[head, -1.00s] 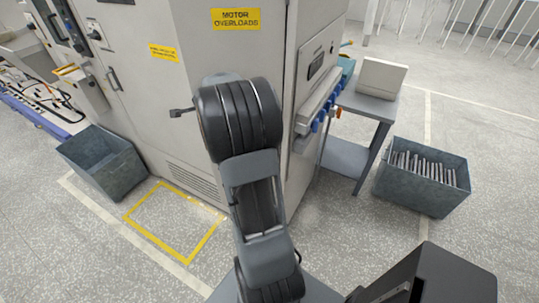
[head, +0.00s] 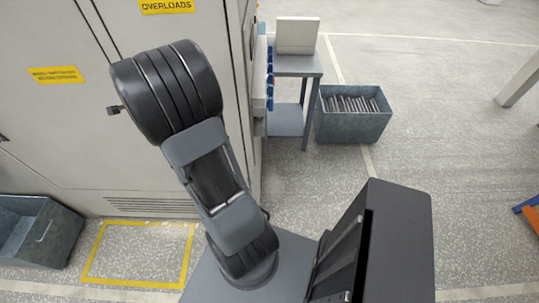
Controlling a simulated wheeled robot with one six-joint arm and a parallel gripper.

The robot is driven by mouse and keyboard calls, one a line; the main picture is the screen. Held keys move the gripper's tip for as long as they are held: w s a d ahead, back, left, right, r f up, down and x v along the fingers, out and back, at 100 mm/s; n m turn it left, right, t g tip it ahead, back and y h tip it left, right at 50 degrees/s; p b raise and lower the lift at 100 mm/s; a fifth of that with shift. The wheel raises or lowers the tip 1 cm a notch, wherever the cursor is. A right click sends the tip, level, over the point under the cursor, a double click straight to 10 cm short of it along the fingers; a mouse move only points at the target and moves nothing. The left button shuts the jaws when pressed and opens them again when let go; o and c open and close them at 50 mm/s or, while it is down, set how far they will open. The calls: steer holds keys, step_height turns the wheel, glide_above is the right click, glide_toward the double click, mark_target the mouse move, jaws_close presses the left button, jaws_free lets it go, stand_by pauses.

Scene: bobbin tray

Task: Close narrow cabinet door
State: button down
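A tall beige cabinet (head: 60,130) fills the left of the head view. Its narrow front panel carries a yellow "OVERLOADS" label (head: 167,6). A dark seam runs down to the left of that label. My black and grey arm stands in front of this panel and hides much of its middle and lower part. I cannot tell from this angle whether the narrow door is fully flush. A small dark piece (head: 114,109) shows just left of my arm's upper joint; I cannot tell whether it is a handle or part of my arm. My gripper's fingers do not show.
A grey bin (head: 38,232) stands on the floor at the lower left, beside a yellow floor outline (head: 137,282). A grey side table (head: 312,66) and a bin of metal rods (head: 352,128) stand right of the cabinet. The floor farther right is mostly clear.

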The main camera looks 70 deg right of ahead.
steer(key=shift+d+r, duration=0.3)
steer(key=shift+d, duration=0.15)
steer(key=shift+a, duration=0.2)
